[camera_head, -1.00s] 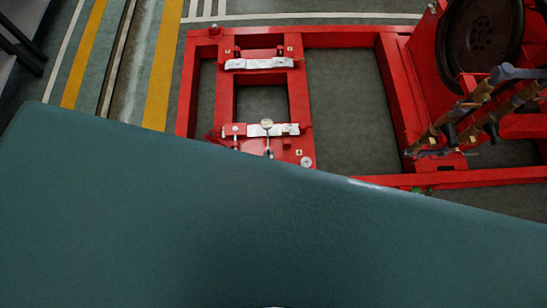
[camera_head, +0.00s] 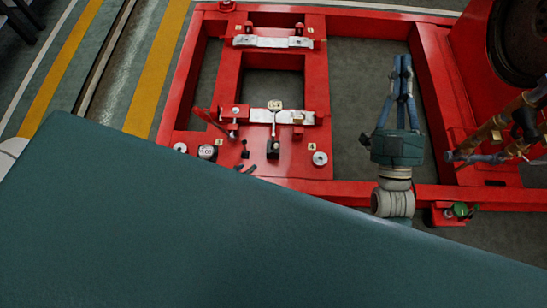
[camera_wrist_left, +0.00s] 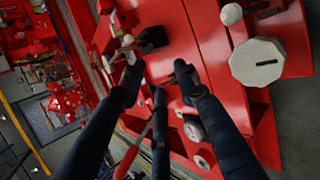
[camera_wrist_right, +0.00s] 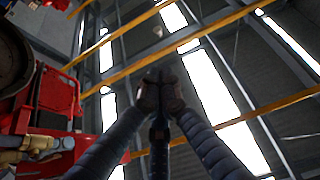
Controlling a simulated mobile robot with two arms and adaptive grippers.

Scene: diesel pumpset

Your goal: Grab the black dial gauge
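The black dial gauge (camera_head: 207,152) has a round white face in a dark rim. It rests near the front left of the red frame. In the left wrist view the dial gauge (camera_wrist_left: 193,130) appears below the fingertips, partly beside the right finger. My left gripper (camera_wrist_left: 158,78) is open and empty, its fingers spread over the red plate. In the head view, small dark tips just past the teal body edge look like my left gripper (camera_head: 245,159). My right gripper (camera_head: 400,62) is over the right opening of the frame. Its fingertips (camera_wrist_right: 158,88) are together and empty.
A black block (camera_head: 273,150) and a slotted white disc (camera_head: 320,158) stand on the red frame (camera_head: 300,172) right of the gauge. Another white disc (camera_head: 180,148) is left of it. Brass-coloured pipes (camera_head: 500,125) and a dark wheel (camera_head: 518,40) are at the right.

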